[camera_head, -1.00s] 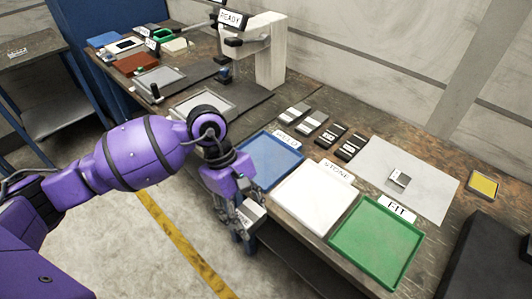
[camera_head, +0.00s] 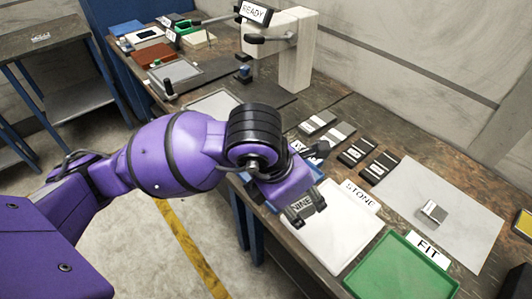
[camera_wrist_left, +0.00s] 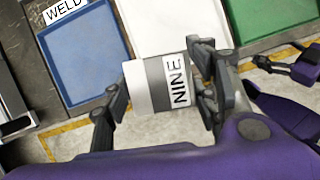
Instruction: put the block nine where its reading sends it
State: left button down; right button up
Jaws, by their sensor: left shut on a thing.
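Block nine (camera_wrist_left: 160,88) is a white and grey block with a NINE label, which also shows in the head view (camera_head: 301,206). My left gripper (camera_head: 303,208) is shut on it and holds it up near the table's front edge, by the blue and white trays. In the left wrist view the block sits between the two dark fingers. The blue WELD tray (camera_wrist_left: 85,55) is mostly hidden by my arm in the head view. The white STONE tray (camera_head: 325,228) and green FIT tray (camera_head: 400,270) stand to its right. Purple and dark parts, perhaps my right gripper, show at the wrist view's right edge.
Several labelled blocks (camera_head: 357,152) lie in a row behind the trays. A small block (camera_head: 432,212) lies on a grey sheet (camera_head: 455,200) at right. A pale stand (camera_head: 298,48) with a READY sign (camera_head: 255,14) is at the back. Other trays lie at far left.

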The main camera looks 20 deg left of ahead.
pick_arm(q)
jog(key=shift+w+d+r+n+t, duration=0.35)
jog(key=shift+w+r+n, duration=0.3)
jog(key=shift+n, duration=0.15)
jog(key=shift+w+a, duration=0.1)
jog(key=shift+w, duration=0.1)
jog(key=w+a+f, duration=0.2)
jog(key=w+f, duration=0.1)
jog(key=w+a+f, duration=0.2)
jog(key=w+f, duration=0.1)
jog(key=w, duration=0.1)
jog(key=w+a+f, duration=0.2)
jog(key=w, duration=0.1)
jog(key=shift+w+a+f, duration=0.35)
jog(key=shift+a+f, duration=0.05)
jog(key=shift+w+a+f, duration=0.2)
jog(key=shift+w+f, duration=0.05)
jog(key=shift+f, duration=1.8)
pick_arm(e)
jog(key=shift+w, duration=0.55)
pick_arm(q)
jog(key=shift+f, duration=0.2)
jog(key=c, duration=0.7)
grip_release()
jog(key=shift+s+a+y, duration=0.1)
jog(key=shift+y, duration=0.2)
pick_arm(e)
jog(key=shift+s, duration=0.1)
